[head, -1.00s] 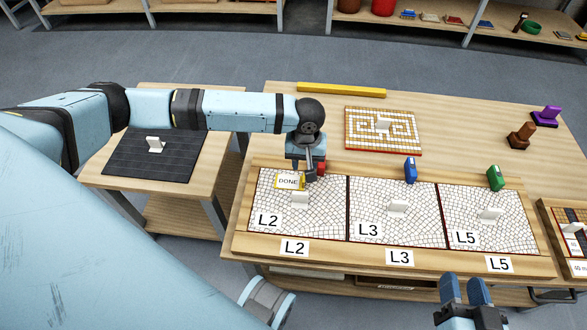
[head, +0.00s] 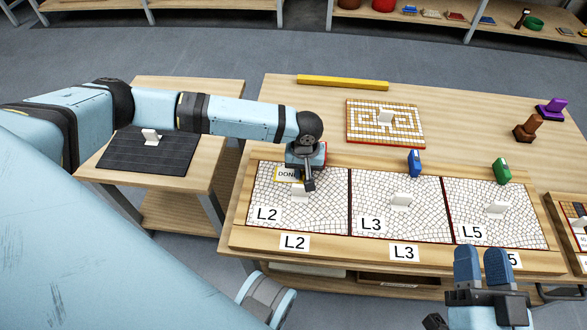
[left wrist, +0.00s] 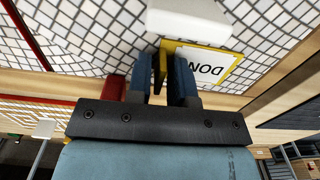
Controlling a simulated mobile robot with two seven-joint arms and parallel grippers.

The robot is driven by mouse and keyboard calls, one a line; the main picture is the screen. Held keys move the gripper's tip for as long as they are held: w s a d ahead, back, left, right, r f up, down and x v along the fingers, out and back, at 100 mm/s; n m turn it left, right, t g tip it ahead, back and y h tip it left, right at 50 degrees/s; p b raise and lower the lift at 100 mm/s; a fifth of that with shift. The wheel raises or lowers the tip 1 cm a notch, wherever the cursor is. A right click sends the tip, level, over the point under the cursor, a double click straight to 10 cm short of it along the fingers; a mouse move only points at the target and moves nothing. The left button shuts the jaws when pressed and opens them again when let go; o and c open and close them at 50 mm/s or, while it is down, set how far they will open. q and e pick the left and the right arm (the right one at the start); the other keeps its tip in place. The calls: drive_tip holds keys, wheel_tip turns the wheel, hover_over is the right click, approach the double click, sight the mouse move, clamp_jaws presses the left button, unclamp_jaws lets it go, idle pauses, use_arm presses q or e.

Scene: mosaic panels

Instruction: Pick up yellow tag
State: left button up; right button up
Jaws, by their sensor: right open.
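The yellow tag (head: 287,173), a yellow-framed white plate reading DONE, lies at the upper part of panel L2 (head: 265,200). My left gripper (head: 308,184) is right beside it and hides its right side. In the left wrist view, the tag (left wrist: 208,64) is at the upper right, and its yellow edge part (left wrist: 160,62) shows between the two blue fingers (left wrist: 163,85). I cannot tell whether the fingers press on it. My right gripper (head: 482,264) is open and empty, in front of panel L5 (head: 500,222).
A white handle (head: 301,194) stands on L2, close to my left fingers; it also shows in the wrist view (left wrist: 188,18). A red block (head: 322,151) is behind my left gripper. Blue (head: 414,163) and green (head: 502,171) blocks stand behind L3 and L5. A patterned panel (head: 385,122) lies farther back.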

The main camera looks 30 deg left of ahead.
use_arm(q)
clamp_jaws()
